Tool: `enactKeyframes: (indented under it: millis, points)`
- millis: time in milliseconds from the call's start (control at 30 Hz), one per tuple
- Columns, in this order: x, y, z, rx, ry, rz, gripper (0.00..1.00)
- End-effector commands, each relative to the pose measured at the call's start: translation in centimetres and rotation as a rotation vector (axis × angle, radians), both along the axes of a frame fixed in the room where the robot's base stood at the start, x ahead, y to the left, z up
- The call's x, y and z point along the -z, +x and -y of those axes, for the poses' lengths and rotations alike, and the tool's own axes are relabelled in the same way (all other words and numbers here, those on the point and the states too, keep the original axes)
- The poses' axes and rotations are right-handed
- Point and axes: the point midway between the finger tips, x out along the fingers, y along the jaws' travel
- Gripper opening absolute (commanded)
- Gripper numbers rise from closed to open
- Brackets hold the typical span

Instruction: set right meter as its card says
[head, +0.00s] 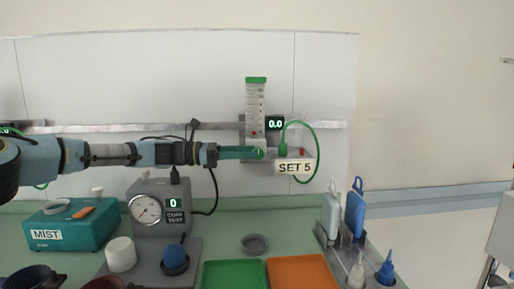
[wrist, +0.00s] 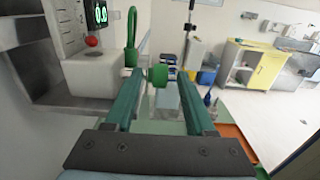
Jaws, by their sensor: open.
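The right meter (head: 256,100) is a clear upright tube with a green cap on the wall rail. Its display (head: 275,123) reads 0.0, and its card (head: 295,167) says SET 5. The red ball sits low in the tube (wrist: 92,41). My gripper (head: 250,153) reaches in from the left at the meter's base. In the wrist view the green knob (wrist: 158,75) lies between my open fingertips, with a gap visible on at least one side. I cannot tell whether either finger touches it.
A green hose (head: 313,135) loops beside the meter. Below are a teal MIST box (head: 70,226), a gauge unit (head: 147,208), a green tray (head: 234,272), an orange tray (head: 300,272) and a bottle rack (head: 350,235). Another meter's display (head: 6,130) shows at far left.

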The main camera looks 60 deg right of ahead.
Motion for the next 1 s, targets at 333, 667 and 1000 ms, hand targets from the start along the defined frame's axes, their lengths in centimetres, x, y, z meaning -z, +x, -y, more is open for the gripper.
enactKeyframes:
  millis: [333, 667, 1000]
  points:
    - [0.0, -2.4, 1.8, -0.002, 0.000, 0.001, 0.55]
    - [0.1, -2.5, 1.9, -0.002, 0.000, 0.002, 0.45]
    - [0.1, -2.5, 1.8, 0.001, 0.000, 0.002, 0.07]
